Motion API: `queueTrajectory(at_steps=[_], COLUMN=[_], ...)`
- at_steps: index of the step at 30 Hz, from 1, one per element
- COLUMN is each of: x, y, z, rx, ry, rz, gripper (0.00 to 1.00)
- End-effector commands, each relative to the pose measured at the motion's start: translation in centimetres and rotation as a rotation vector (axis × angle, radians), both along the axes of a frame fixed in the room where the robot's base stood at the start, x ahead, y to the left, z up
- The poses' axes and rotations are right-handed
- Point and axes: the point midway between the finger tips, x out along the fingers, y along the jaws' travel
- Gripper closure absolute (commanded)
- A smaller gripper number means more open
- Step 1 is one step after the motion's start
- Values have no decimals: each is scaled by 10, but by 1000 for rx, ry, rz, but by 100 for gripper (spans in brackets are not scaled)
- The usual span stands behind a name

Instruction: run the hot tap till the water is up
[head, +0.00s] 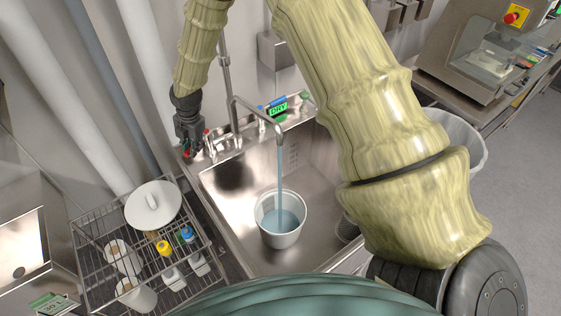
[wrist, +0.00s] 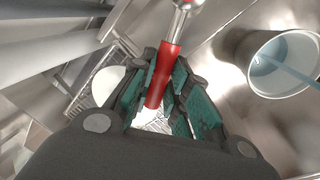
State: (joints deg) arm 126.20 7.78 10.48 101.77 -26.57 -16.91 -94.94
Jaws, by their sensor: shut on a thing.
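My gripper (head: 190,140) is at the left of the sink's back ledge. In the wrist view my gripper (wrist: 160,105) is shut on the red tap handle (wrist: 165,70), with its teal pads on either side. The faucet spout (head: 257,112) bends over the sink, and a stream of water (head: 280,165) runs from it. The stream falls into a white bucket (head: 282,238) standing in the steel sink (head: 225,215). Bluish water (head: 280,221) stands in the bucket below its rim. The bucket also shows in the wrist view (wrist: 248,50). A blue tap handle (head: 261,108) is on the ledge.
A wire rack (head: 95,242) left of the sink holds a round white lid (head: 153,204), white tubs and small bottles with yellow and blue caps. A white bin (head: 460,140) is at the right.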

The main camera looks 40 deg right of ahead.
Motion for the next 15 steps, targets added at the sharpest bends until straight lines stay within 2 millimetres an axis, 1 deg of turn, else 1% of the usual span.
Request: queueTrajectory(at_steps=[11, 15], x=[1, 9], y=[0, 2], z=[1, 0], rx=[0, -2], ry=[-2, -4], rz=[-4, -88], gripper=[100, 100])
